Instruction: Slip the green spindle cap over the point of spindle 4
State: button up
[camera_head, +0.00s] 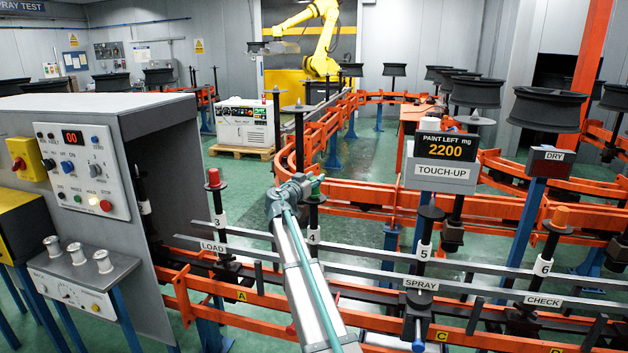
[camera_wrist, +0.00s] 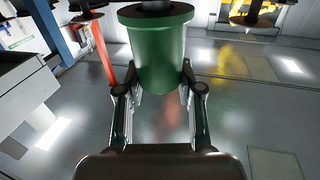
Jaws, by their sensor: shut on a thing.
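My gripper (camera_head: 298,191) reaches in from the lower middle of the head view and is shut on the green spindle cap (camera_wrist: 155,52). In the wrist view the cap is a green cylinder with a wider rim, between the two fingers. Only a little green of it shows in the head view. Spindle 4 (camera_head: 314,217), a dark post with a disc and a white 4 label, stands right below the gripper. A dark round part shows at the cap's rim in the wrist view. I cannot tell whether the spindle's point is inside the cap.
Spindle 3 (camera_head: 215,205) with a red cap stands left, by the grey booth (camera_head: 150,130). Spindle 5 (camera_head: 424,250) and spindle 6 (camera_head: 548,250), with an orange cap, stand right. Grey rails (camera_head: 380,275) run along the spindles. The touch-up sign (camera_head: 441,172) stands behind, to the right.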

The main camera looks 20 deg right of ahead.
jog(key=shift+f+b, duration=0.5)
jog(key=shift+b, duration=0.15)
dwell(0.4)
jog(key=o, duration=1.1)
jog(key=shift+s, duration=0.1)
jog(key=v, duration=1.2)
